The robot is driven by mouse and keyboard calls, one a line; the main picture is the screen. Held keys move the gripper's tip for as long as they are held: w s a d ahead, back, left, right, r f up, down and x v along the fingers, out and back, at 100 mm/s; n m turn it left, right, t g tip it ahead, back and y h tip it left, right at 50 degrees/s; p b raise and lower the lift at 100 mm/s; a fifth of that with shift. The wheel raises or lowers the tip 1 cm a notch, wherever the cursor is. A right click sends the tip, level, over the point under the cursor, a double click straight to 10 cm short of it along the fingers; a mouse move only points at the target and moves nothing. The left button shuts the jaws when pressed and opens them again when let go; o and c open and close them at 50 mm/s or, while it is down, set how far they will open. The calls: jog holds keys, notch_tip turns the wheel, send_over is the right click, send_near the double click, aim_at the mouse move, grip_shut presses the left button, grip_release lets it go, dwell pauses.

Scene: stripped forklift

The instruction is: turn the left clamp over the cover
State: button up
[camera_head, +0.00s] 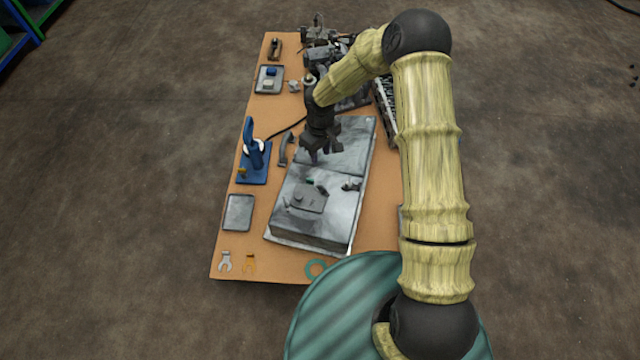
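A grey metal housing (313,228) lies on the bench, with a raised cover (308,199) on its near part. A small dark clamp-like part (319,188) with a green spot beside it sits at the cover's far edge. Another dark part (351,185) sits to the right, apart from the cover. At this size I cannot tell which is the left clamp or how either is turned. My gripper (324,155) points down over the far half of the housing, beyond the cover. Its fingers look apart, with nothing seen between them.
Dark machinery (325,55) crowds the far end. My arm covers the bench's right side.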

aim_at(321, 185)
notch_tip(321, 185, down, 17)
jog(key=b, duration=0.6)
jog(key=shift+f, duration=0.2)
grip_shut()
